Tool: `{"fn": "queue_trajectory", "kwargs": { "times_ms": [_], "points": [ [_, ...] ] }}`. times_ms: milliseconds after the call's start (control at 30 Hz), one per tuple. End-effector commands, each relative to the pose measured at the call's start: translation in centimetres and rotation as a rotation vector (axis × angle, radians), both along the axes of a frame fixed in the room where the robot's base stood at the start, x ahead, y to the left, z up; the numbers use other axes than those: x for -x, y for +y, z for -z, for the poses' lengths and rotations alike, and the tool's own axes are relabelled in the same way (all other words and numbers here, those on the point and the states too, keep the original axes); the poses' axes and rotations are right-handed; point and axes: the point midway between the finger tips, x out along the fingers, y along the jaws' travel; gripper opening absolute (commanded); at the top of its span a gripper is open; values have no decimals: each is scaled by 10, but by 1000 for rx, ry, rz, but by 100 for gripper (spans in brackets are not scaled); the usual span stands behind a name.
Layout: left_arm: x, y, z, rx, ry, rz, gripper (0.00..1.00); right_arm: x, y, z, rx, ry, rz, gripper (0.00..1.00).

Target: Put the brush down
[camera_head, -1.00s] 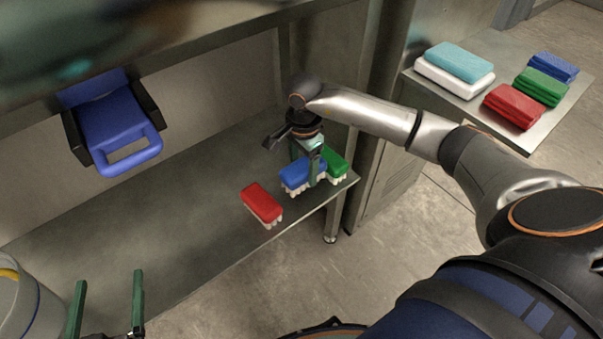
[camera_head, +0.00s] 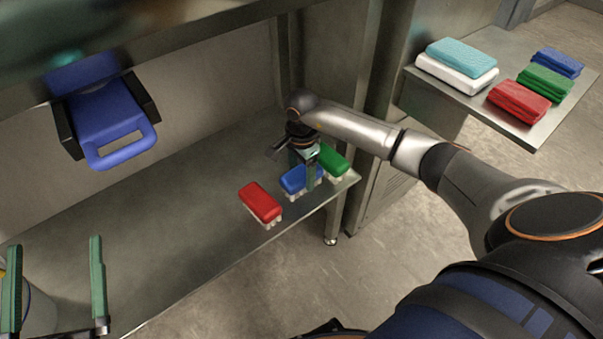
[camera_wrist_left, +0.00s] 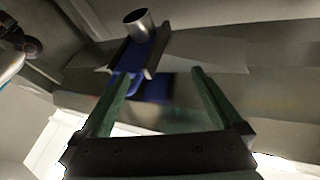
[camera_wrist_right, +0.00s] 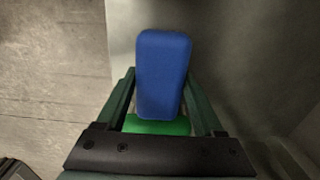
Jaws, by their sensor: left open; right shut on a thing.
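A blue brush (camera_head: 293,180) with white bristles is at the right end of the lower metal shelf (camera_head: 190,215), between a red brush (camera_head: 261,203) and a green brush (camera_head: 333,160). My right gripper (camera_head: 305,176) comes down over the blue brush and is shut on it. In the right wrist view the blue brush (camera_wrist_right: 163,75) lies between the fingers, with the green brush (camera_wrist_right: 157,125) below it. I cannot tell whether its bristles touch the shelf. My left gripper (camera_head: 55,285) is open and empty at the lower left.
A side table (camera_head: 545,125) at upper right bears cyan and white pads (camera_head: 460,62) and folded red, green and blue cloths (camera_head: 519,102). A bucket (camera_head: 38,308) stands behind my left gripper.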

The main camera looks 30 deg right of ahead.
Motion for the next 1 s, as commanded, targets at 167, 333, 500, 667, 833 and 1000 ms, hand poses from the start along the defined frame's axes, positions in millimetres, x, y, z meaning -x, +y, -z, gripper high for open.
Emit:
{"fn": "queue_trajectory", "kwargs": {
  "times_ms": [167, 333, 500, 667, 833, 1000],
  "points": [
    [1, 0, -1, 0, -8, 1, 100, 0, 0, 0, 0, -1, 0, 8],
    [2, -1, -6, 1, -29, 4, 100, 0, 0, 1, 0, -1, 0, 8],
    [4, -1, -8, 0, -43, 6, 100, 0, 0, 2, 0, -1, 0, 8],
    [5, -1, -11, 1, -52, 7, 100, 0, 0, 2, 0, 0, 0, 85],
    [5, -1, -12, 1, -55, 8, 100, 0, 0, 2, 0, 0, 0, 100],
    [5, -1, -12, -1, -55, 9, 100, 0, 0, 2, 0, 0, 0, 100]
  ]
}}
